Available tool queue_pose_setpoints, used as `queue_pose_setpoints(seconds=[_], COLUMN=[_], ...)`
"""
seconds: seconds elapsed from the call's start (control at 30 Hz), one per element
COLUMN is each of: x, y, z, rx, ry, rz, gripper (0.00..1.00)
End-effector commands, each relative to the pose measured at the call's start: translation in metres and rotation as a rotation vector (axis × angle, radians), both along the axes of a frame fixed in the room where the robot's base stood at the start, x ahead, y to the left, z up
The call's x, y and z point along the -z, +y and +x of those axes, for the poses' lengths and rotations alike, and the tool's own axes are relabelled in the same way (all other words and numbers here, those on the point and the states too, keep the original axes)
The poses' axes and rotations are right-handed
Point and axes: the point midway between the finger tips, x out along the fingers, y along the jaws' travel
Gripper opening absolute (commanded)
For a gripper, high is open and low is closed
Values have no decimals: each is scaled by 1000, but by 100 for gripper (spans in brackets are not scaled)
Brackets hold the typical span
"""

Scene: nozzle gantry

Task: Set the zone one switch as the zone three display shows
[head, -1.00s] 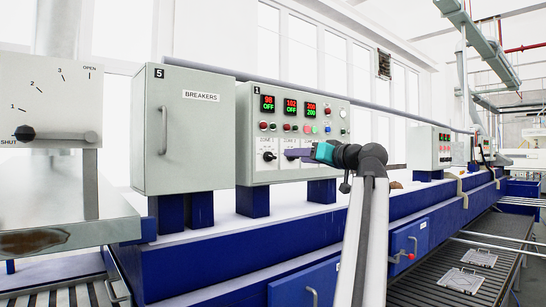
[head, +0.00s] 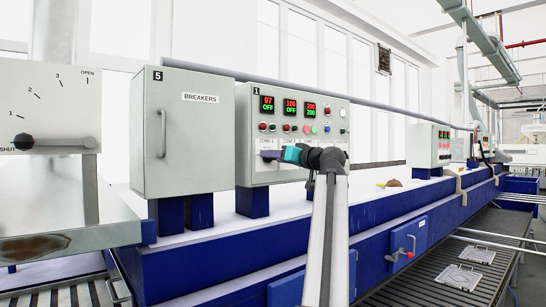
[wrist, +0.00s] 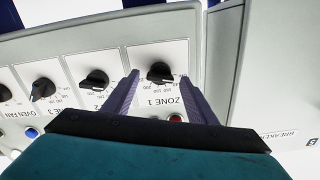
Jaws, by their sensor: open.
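The zone one switch (wrist: 160,72) is a black knob on a white plate marked ZONE 1, upside down in the wrist view. My gripper (wrist: 158,77) is open, with one purple finger to each side of the knob in the picture; I cannot tell whether they touch it. In the head view my gripper (head: 268,154) is at the zone one plate and hides the knob. The zone three display (head: 310,109) shows red digits over green 200. The zone one display (head: 267,105) shows 97 over OFF. The knob's exact setting is too small to read.
The zone two switch (wrist: 95,80) is close beside one finger. Another knob (wrist: 42,89) is farther left. Small lamps and buttons (head: 310,129) sit under the displays. The breakers cabinet (head: 182,130) stands left of the panel.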

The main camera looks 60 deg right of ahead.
Motion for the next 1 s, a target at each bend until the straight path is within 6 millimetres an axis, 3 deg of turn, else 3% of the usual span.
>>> queue_pose_setpoints(seconds=[0.37, 0.6, 0.63, 0.67, 1.0], x=[0, 0, 0, 1, -1], y=[-1, 0, 0, 13, 3], z=[4, 4, 4, 5, 8], rx=[0, -1, -1, -3, -9], ry=[0, 0, 0, 0, -14], rz=[-1, 0, 0, -2, 41], gripper=[52, 12, 11, 11, 11])
